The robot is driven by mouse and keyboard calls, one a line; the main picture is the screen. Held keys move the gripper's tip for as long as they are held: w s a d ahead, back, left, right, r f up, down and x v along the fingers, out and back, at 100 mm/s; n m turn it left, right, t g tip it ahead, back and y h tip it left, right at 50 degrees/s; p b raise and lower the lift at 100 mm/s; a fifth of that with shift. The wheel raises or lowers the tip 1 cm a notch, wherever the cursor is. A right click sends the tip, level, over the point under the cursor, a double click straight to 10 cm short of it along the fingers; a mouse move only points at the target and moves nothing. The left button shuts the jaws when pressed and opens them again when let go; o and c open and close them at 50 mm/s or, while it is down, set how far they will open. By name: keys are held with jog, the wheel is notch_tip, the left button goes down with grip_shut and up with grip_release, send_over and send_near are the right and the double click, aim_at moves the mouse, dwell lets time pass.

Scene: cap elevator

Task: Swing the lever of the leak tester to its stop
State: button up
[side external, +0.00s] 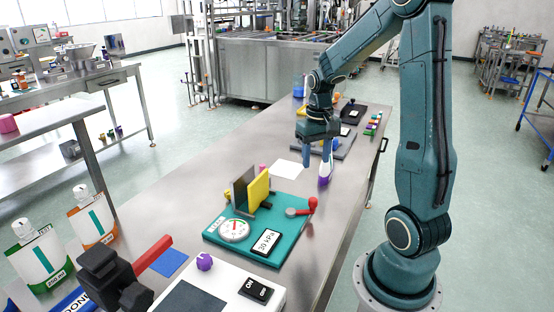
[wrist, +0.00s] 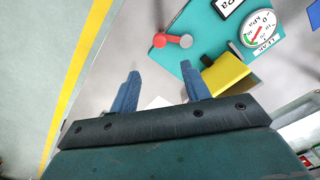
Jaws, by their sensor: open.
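The leak tester has a teal base (side external: 218,239) on the steel bench, with a round gauge (side external: 233,230), a "30 kPa" label (side external: 266,242), and upright grey and yellow plates (side external: 258,190). Its lever has a grey pivot and a red arm (side external: 302,211) ending in a red ball (side external: 312,202) at the base's right edge. In the wrist view the red ball (wrist: 160,40) lies left of the grey pivot (wrist: 186,41). My gripper (side external: 316,163) is open, pointing down above the bench beyond the lever, touching nothing visible. In the wrist view the fingers (wrist: 160,75) are spread and look empty.
A purple and white object (side external: 324,177) stands close by the gripper in the side view. A white sheet (side external: 287,169) lies behind the tester. Small coloured parts (side external: 373,125) line the far right edge.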

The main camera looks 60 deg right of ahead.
aim_at(313, 198)
jog(key=shift+f, duration=0.1)
jog(key=shift+f, duration=6.8)
grip_shut()
